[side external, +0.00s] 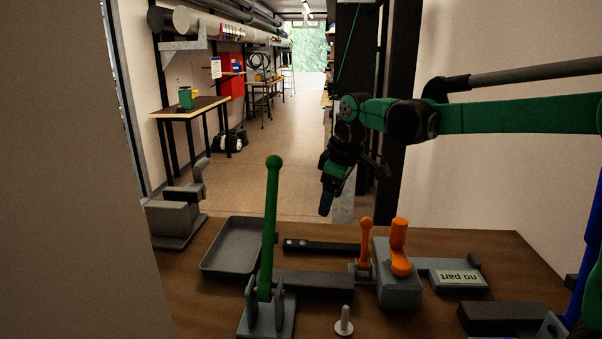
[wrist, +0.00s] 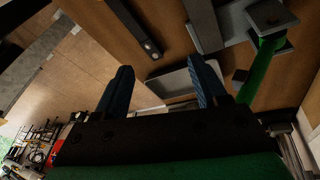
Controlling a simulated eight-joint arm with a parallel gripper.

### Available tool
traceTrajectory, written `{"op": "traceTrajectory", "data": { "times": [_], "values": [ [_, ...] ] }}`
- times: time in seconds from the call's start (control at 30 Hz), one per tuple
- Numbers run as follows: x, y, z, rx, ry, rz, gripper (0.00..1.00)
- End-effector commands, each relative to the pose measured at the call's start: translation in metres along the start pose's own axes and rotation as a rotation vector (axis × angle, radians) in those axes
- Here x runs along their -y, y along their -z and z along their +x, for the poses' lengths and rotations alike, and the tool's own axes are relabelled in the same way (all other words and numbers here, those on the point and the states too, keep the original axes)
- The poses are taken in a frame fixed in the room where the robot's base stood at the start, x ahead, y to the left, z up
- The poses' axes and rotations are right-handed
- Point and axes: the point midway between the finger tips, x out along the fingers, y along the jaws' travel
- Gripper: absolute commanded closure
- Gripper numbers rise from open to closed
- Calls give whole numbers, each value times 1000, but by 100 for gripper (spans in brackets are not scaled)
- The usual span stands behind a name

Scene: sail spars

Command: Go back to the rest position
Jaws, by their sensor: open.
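My gripper (side external: 326,200) hangs in the air above the far side of the workbench (side external: 500,258), on the end of the green arm. In the wrist view its two blue fingers (wrist: 163,88) stand wide apart with nothing between them. A grey tray (side external: 212,263) lies on the bench to the left of the gripper and below it. The tray also shows in the wrist view (wrist: 176,83), partly behind the fingers. No object is held.
A tall green lever (side external: 270,220) stands upright near the tray. An orange lever (side external: 365,245) and an orange-topped grey block (side external: 398,290) stand right of it. A "no part" plate (side external: 459,280) lies further right. A dark bar (side external: 320,247) lies behind. The air around the gripper looks clear.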

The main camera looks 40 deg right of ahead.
Motion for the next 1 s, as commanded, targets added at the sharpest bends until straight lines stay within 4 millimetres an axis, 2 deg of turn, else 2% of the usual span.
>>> {"op": "traceTrajectory", "data": {
  "times": [0.1,0.23,0.4,0.6,0.63,0.7,0.77,0.87,1.0],
  "values": [
    [23,-19,-16,-67,-26,87,35],
    [47,-42,-24,-145,-44,188,35],
    [74,-72,-22,-244,-50,313,35],
    [92,-94,-13,-321,-43,407,35],
    [93,-95,-12,-327,-42,416,35],
    [95,-97,-12,-335,-42,423,15],
    [92,-94,-16,-330,-48,406,0],
    [77,-79,-35,-296,-72,307,0],
    [42,-50,-77,-208,-112,64,0]
  ]
}}
